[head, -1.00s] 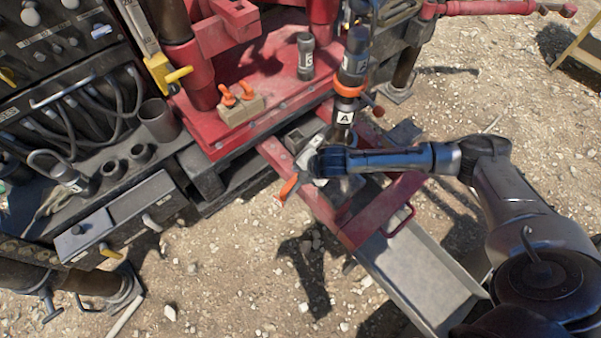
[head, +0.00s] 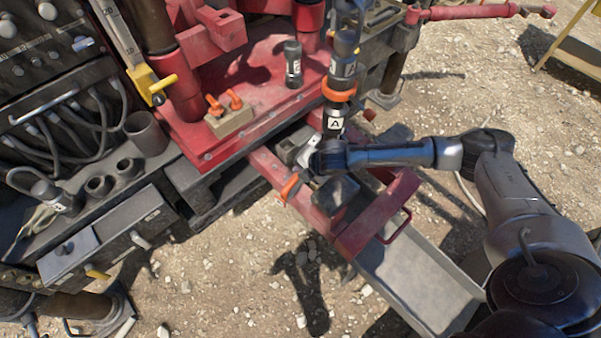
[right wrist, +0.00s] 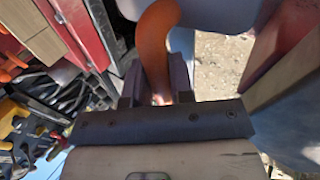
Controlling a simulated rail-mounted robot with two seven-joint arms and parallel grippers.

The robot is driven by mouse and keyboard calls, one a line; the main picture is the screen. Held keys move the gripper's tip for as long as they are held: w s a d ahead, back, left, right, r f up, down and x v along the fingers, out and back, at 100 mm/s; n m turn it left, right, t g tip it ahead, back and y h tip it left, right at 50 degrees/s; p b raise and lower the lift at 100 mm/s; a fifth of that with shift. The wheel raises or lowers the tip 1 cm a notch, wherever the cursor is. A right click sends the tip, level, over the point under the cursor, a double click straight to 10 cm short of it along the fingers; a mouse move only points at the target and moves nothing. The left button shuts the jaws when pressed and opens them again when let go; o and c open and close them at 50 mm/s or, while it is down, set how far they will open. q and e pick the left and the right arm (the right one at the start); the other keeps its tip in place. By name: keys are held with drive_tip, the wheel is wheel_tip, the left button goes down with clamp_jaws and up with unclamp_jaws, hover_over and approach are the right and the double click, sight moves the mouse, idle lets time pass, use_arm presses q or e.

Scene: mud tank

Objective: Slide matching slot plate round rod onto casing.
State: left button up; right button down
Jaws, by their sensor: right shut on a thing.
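My right gripper (head: 313,163) is over the red and grey frame, close to the foot of the rod. In the right wrist view, its two fingers (right wrist: 158,88) are shut on an orange handle (right wrist: 155,45). The orange handle (head: 290,187) also shows in the head view, left of my wrist. I take it to be the slot plate's handle; the plate itself is mostly hidden. The upright dark rod (head: 334,134) has a white A label and an orange ring (head: 339,91). The casing under it is hidden by my wrist. My left gripper is not in view.
A dark cylinder (head: 293,68) with a white label stands on the red deck (head: 262,92). A wooden block (head: 230,118) holds orange-handled pieces. A grey chute (head: 420,285) and red crossbar (head: 378,215) lie in front. Hoses and a control panel are at left.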

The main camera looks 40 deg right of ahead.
drive_tip(key=shift+w+d+r, duration=0.1)
drive_tip(key=shift+w+d, duration=0.05)
drive_tip(key=shift+d, duration=0.1)
drive_tip(key=shift+w+d+p, duration=0.2)
drive_tip(key=shift+d+p, duration=0.15)
drive_tip(key=shift+d, duration=0.55)
drive_tip(key=shift+w+d+p, duration=0.25)
drive_tip(key=shift+d+p, duration=0.2)
drive_tip(key=shift+d, duration=1)
drive_tip(key=shift+w+f, duration=0.1)
drive_tip(key=shift+f, duration=0.15)
drive_tip(key=shift+f+p, duration=0.25)
drive_tip(key=shift+p, duration=0.05)
